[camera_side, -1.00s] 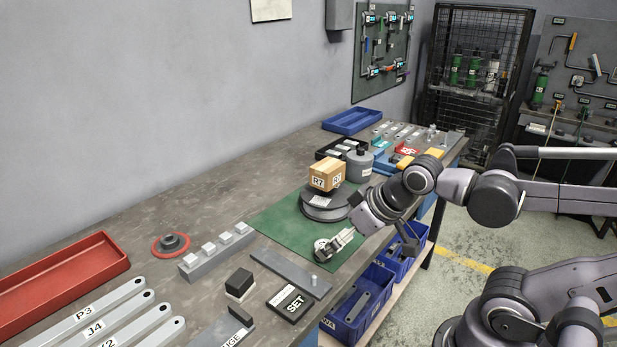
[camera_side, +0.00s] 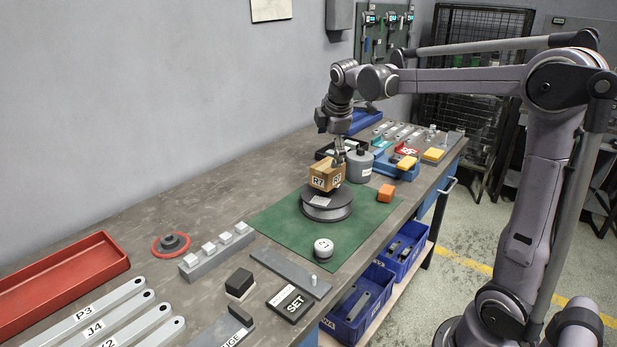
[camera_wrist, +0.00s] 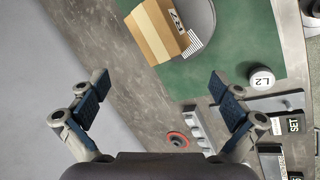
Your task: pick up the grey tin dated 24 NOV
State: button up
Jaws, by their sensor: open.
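No date reading 24 NOV is legible in any view. A grey round canister (camera_side: 360,166) with a narrow top stands behind the cardboard box in the side view; I see no readable date on it. The box (camera_wrist: 158,32) lies beyond the fingertips at the top of that view. The grey canister is not seen there.
The box sits on a dark round turntable (camera_side: 327,210) on a green mat (camera_side: 270,222). A small pale round piece (camera_side: 324,248) stands on the mat; it reads L2 in the wrist view (camera_wrist: 262,78). An orange block (camera_side: 386,193) lies at the right.

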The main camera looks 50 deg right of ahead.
jog(key=w+d+f+n+g, duration=0.1)
jog(key=w+d+f+n, duration=0.1)
jog(key=d, duration=0.4)
jog(key=w+d+f+n+g, duration=0.1)
jog(key=w+d+n, duration=0.15)
jog(key=d, duration=0.45)
jog(key=n+g+h, duration=0.1)
jog(key=n, duration=0.3)
send_over(359, 157)
jog(key=a, duration=0.2)
jog(key=f, duration=0.5)
jog(key=shift+s+a+f, duration=0.2)
jog(key=shift+s+f, duration=0.15)
jog(key=x, duration=0.5)
jog(key=shift+w+d+x, duration=0.1)
jog(key=shift+x, duration=1.25)
jog(key=shift+w+d+x, duration=0.1)
jog(key=shift+d+x, duration=0.05)
jog(key=shift+x, duration=1.2)
jog(key=shift+r, duration=0.2)
jog(key=c, duration=1.2)
